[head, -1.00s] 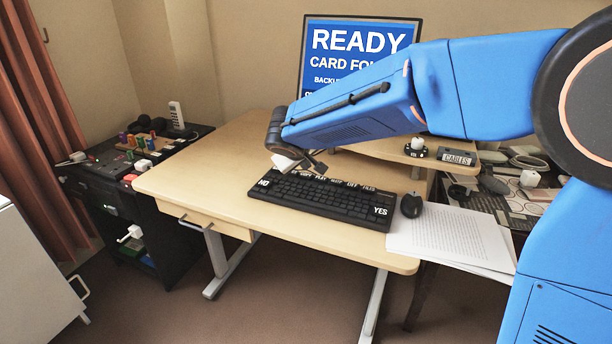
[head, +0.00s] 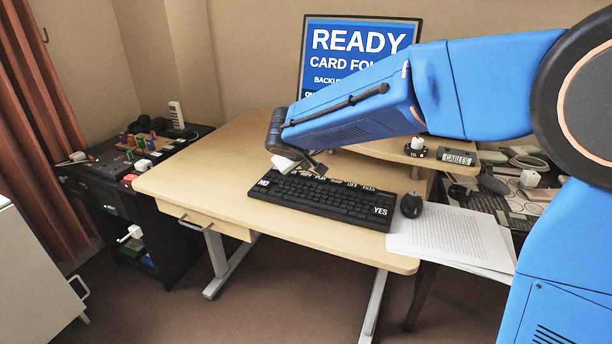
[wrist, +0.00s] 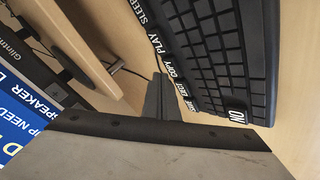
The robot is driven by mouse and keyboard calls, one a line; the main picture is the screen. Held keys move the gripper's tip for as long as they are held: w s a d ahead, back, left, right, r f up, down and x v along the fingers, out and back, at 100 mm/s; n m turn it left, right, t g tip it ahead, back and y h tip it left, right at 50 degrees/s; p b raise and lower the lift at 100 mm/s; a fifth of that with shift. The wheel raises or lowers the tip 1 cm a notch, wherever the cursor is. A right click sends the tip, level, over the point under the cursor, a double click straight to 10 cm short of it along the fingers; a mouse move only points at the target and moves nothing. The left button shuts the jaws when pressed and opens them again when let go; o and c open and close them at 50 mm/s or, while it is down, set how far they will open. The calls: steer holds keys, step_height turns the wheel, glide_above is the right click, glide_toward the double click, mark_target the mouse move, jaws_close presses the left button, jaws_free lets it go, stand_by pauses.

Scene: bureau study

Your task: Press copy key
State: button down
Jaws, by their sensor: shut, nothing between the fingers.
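The black keyboard (head: 325,198) lies on the desk with a row of white-lettered keys along its far edge. In the wrist view the keyboard (wrist: 222,55) is at the upper right, and the copy key (wrist: 176,72) sits between the keys lettered PLAY and another small key. My gripper (head: 314,167) is over the far edge of the keyboard, partly hiding the lettered row in the head view. In the wrist view my gripper (wrist: 159,82) is shut and empty, its dark tips just beside the copy key. I cannot tell whether they touch it.
The monitor (head: 358,45) stands behind, showing READY. A mouse (head: 411,204) and papers (head: 450,235) lie right of the keyboard. A raised wooden shelf (head: 385,150) is close behind my arm. The left part of the desk (head: 205,165) is clear.

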steer(key=shift+f, duration=0.3)
steer(key=shift+f, duration=0.45)
stand_by(0.8)
stand_by(0.4)
steer(key=shift+r, duration=0.9)
step_height(320, 180, up, 5)
stand_by(0.4)
steer(key=shift+d, duration=0.1)
stand_by(0.4)
